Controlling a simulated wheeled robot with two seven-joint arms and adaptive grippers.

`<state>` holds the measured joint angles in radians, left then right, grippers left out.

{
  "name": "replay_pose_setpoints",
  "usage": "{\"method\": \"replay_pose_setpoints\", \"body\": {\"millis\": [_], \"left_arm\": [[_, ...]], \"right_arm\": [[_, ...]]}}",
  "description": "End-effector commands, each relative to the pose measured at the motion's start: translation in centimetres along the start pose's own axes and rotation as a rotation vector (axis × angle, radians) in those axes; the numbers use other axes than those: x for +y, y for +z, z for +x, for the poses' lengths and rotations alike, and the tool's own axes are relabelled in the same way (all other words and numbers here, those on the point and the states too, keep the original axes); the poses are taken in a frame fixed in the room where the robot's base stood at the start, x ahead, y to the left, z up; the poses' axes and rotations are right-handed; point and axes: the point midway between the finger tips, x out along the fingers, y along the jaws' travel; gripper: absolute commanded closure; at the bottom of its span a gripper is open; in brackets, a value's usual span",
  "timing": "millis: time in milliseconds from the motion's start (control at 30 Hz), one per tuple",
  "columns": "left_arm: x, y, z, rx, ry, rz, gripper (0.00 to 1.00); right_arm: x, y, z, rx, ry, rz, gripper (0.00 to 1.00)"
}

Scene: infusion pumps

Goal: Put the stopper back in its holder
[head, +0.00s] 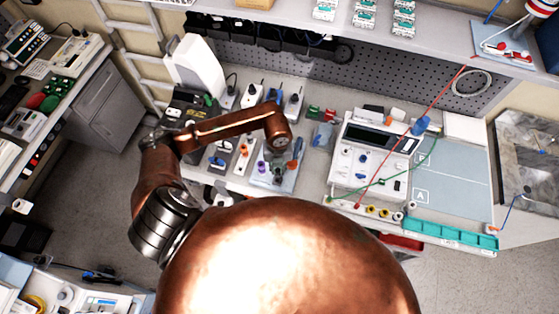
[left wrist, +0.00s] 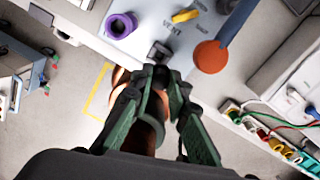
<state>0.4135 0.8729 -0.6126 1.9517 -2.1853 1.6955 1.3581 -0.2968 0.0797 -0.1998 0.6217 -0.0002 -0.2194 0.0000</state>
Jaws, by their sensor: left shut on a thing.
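My left gripper (left wrist: 161,80) has green fingers that come together at the tips in the left wrist view. They are shut on a small dark piece (left wrist: 160,75), apparently the stopper, which the fingers largely cover. Just beyond the tips is a small grey square fitting (left wrist: 159,53) near the panel's edge, beside the printed word VENT; it may be the holder. I cannot tell whether the dark piece touches it. In the head view the left gripper (head: 277,176) is small and partly blended with the panel's parts. My right gripper is not in view.
On the panel, a purple ring (left wrist: 121,25) lies left of the fitting, a yellow piece (left wrist: 186,15) above it, and an orange disc (left wrist: 210,57) with a blue bar to the right. A white instrument (head: 372,150) with red and green leads stands to the right.

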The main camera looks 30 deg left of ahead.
Motion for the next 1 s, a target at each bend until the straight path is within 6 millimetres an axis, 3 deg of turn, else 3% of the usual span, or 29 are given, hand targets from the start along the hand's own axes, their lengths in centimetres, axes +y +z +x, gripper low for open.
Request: {"method": "replay_pose_setpoints", "body": {"millis": [267,633,1000], "left_arm": [[0.2,0.0,1.1,0.0,0.0,-0.05,1.0],[0.3,0.0,5.3,0.0,0.001,-0.049,1.0],[0.3,0.1,5.0,0.0,-0.003,-0.049,1.0]], "right_arm": [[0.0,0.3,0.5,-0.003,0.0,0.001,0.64],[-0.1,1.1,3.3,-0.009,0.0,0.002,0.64],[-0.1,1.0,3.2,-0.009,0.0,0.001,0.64]]}}
